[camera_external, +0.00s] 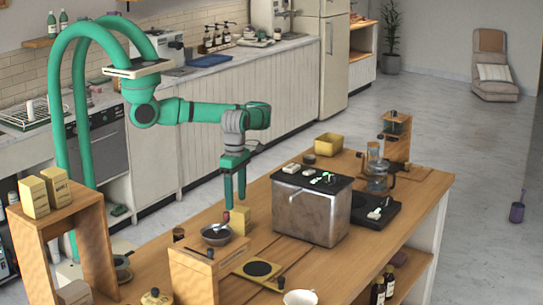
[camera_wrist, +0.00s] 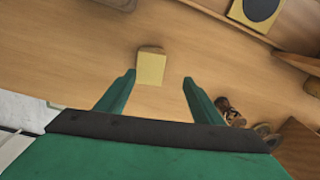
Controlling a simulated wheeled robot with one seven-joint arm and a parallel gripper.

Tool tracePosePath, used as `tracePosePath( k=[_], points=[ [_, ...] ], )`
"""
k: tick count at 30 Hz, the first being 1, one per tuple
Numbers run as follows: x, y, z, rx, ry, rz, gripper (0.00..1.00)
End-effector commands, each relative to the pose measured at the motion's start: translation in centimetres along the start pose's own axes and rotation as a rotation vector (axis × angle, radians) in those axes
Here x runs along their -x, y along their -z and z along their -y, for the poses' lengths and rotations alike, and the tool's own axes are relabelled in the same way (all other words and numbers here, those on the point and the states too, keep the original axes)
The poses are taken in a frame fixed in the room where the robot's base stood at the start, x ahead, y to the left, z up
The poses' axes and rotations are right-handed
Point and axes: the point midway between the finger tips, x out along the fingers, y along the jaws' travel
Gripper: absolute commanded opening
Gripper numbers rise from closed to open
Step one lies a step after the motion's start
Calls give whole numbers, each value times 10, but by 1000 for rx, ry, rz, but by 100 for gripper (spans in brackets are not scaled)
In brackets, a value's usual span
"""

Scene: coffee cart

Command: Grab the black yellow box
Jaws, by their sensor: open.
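A small plain yellow box (camera_external: 239,220) stands upright on the wooden cart top, beside a dark bowl. In the wrist view the yellow box (camera_wrist: 151,68) shows between and just beyond my fingers, slightly left of the middle of the gap. My gripper (camera_external: 235,203) points down above the box, its green fingers apart with nothing between them. Both fingers of my gripper (camera_wrist: 158,78) show in the wrist view. I cannot make out black on this box. Two yellow boxes with dark print (camera_external: 45,192) stand on a wooden shelf at the left.
A dark bowl (camera_external: 216,234) stands close to the left of the box. A steel machine (camera_external: 309,212) stands to the right. A yellow board with a black disc (camera_external: 258,268) lies in front. A wooden stand (camera_external: 205,275) is nearby. A yellow tub (camera_external: 328,145) is farther back.

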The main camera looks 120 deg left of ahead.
Motion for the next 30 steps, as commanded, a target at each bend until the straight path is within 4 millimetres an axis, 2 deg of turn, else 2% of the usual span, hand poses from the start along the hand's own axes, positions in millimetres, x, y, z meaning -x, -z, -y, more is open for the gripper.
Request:
tracePosePath(
  k=[1,5,13,22,30],
  points=[
    [1,1,-7,-6,-25,-6,61],
    [-4,3,-14,-14,-49,-19,61],
    [-42,3,-16,-12,-47,-18,61],
    [-64,1,-17,-12,-45,-16,61],
    [-99,-3,-21,-10,-45,-16,61]
  ],
)
